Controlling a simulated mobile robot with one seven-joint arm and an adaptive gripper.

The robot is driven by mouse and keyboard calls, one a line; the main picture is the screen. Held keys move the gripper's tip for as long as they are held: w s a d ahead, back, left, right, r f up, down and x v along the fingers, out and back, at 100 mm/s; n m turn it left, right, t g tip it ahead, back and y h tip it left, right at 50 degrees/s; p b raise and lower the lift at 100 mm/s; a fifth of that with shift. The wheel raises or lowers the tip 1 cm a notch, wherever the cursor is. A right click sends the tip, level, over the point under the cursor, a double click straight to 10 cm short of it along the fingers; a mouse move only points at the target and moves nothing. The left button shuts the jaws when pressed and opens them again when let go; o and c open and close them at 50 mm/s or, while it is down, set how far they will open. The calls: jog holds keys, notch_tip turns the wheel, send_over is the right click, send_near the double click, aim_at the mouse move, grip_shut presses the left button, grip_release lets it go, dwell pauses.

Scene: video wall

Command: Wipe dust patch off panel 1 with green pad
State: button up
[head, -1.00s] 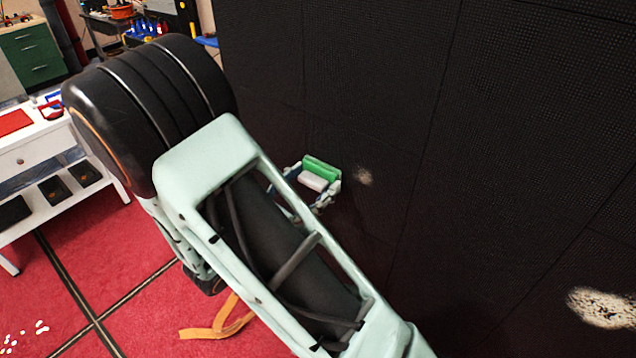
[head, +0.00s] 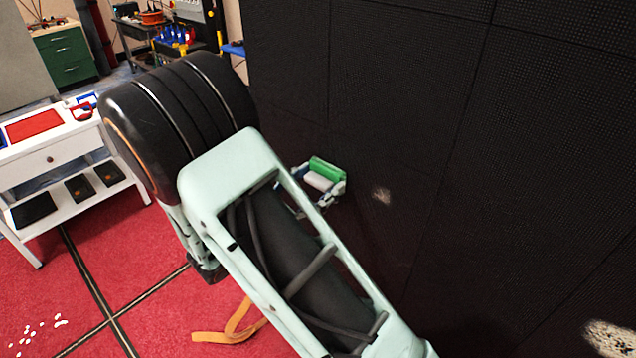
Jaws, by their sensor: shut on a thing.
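My gripper (head: 334,187) is shut on a pad with a green face (head: 328,168) and a pale block behind it. It holds the pad close to the dark video wall (head: 410,110); I cannot tell whether it touches. A small pale dust patch (head: 381,196) shows on the wall just right of the pad, apart from it in the picture. A larger speckled dust patch (head: 611,338) is on the wall at the lower right, cut by the frame edge. My arm hides part of the gripper. Panel numbers cannot be read.
A white table (head: 60,152) with a red mat and a lower shelf stands at the left. An orange strap (head: 232,328) lies on the red floor (head: 110,245). White bits (head: 38,328) are scattered at the lower left. A green cabinet (head: 65,53) and workbench stand behind.

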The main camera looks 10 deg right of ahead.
jog(key=shift+r, duration=0.4)
jog(key=shift+s+d, duration=1.2)
jog(key=shift+s, duration=0.45)
jog(key=shift+s+d, duration=1.2)
jog(key=shift+s, duration=0.45)
jog(key=shift+s+d, duration=1.2)
jog(key=shift+s, duration=0.45)
jog(key=shift+w+a+p, duration=0.15)
jog(key=shift+w+a, duration=1.05)
jog(key=shift+w, duration=0.45)
jog(key=shift+w+a+p, duration=0.15)
jog(key=shift+w+a, duration=1.05)
jog(key=shift+w, duration=0.45)
jog(key=shift+w+a+p, duration=0.15)
jog(key=shift+w+a, duration=1.05)
jog(key=shift+w, duration=0.45)
jog(key=shift+v, duration=3)
jog(key=shift+s+f, duration=0.1)
jog(key=v, duration=0.3)
